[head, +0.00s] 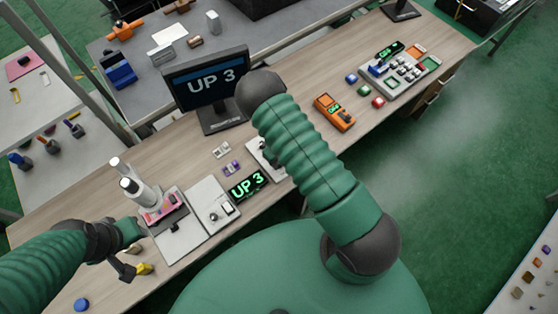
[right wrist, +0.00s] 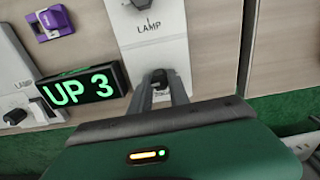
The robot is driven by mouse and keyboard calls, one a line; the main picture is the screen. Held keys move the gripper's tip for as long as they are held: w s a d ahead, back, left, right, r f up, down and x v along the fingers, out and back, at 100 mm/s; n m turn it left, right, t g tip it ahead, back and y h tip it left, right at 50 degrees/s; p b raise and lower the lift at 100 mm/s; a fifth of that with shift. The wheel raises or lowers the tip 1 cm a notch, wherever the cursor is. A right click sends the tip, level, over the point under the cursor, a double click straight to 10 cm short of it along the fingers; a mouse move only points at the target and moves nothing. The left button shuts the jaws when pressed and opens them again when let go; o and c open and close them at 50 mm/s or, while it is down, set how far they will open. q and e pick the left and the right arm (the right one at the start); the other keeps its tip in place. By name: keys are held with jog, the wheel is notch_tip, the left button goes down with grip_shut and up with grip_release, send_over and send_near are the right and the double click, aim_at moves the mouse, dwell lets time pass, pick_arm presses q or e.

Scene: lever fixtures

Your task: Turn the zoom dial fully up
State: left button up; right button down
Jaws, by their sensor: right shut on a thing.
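A black knob (right wrist: 160,77) sits at the near end of a white panel (right wrist: 158,42) marked LAMP in the right wrist view. My right gripper (right wrist: 162,88) is shut on this knob, one finger on each side. No zoom label is readable on it. In the head view my own right arm hides the gripper and most of the panel (head: 256,150). A small display (head: 247,185) reads UP 3, as does the monitor (head: 208,82). My left gripper (head: 122,268) is at the lower left, near a yellow piece; its jaw opening is unclear.
A white microscope-like device (head: 137,188) stands left of the panels, with a pink item (head: 165,210) at its foot. A purple part (head: 231,168) lies near the small display. An orange meter (head: 334,112) and a keypad console (head: 402,68) are farther right. A blue disc (head: 81,304) lies front left.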

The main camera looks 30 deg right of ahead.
jog(key=shift+w+r+m, duration=0.15)
jog(key=shift+w+m, duration=0.1)
jog(key=shift+m, duration=0.05)
jog(key=c, duration=1.6)
grip_release()
jog(key=o, duration=0.4)
jog(key=shift+c, duration=0.2)
jog(key=shift+s, duration=0.1)
notch_tip(320, 180, up, 16)
jog(key=shift+r, duration=0.25)
